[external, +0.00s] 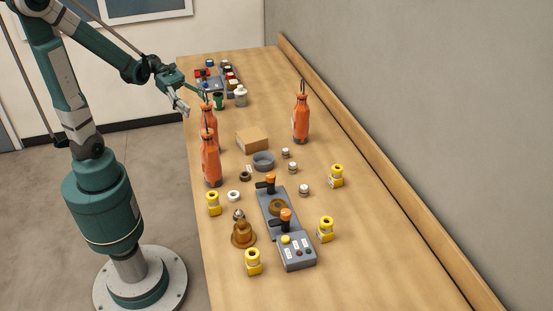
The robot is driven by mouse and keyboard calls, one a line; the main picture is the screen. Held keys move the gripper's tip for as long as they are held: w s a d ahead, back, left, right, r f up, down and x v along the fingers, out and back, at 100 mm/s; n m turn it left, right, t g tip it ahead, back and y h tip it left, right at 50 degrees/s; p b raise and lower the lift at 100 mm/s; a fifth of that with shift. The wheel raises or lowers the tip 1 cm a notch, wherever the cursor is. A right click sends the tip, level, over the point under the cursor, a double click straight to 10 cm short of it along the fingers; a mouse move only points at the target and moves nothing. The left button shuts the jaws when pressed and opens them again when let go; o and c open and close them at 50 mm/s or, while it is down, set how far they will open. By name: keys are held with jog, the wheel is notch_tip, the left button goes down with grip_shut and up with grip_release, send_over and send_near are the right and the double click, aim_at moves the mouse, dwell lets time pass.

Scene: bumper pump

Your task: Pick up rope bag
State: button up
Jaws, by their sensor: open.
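Several upright orange, bottle-shaped bags with dark cords at the top look like the rope bags. One rope bag (211,165) stands near the table's left edge. A second rope bag (208,116) stands just behind it and is partly hidden by it. A third rope bag (301,121) stands alone towards the wall at the right. My gripper (190,98) is open and empty, reaching in from the left at the table's left edge. It is beside the top of the second rope bag; whether a finger touches its cord cannot be told.
A grey control box with orange-topped levers (297,253) stands at the front, with yellow fittings (326,229) around it and a brass cone (243,235) beside it. A cardboard box (252,139) and grey ring (263,161) lie mid-table. A rack with small containers (212,83) stands at the back.

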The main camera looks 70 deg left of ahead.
send_near(215, 130)
jog(key=shift+s+a+r, duration=0.1)
jog(key=shift+s+a, duration=0.35)
jog(key=shift+a, duration=0.1)
jog(key=shift+b+x, duration=0.3)
jog(key=shift+x, duration=0.95)
jog(key=shift+b+x, duration=0.8)
jog(key=shift+x, duration=1.85)
jog(key=shift+c, duration=0.7)
jog(key=c, duration=1.4)
jog(key=shift+o, duration=0.2)
jog(key=shift+r, duration=0.15)
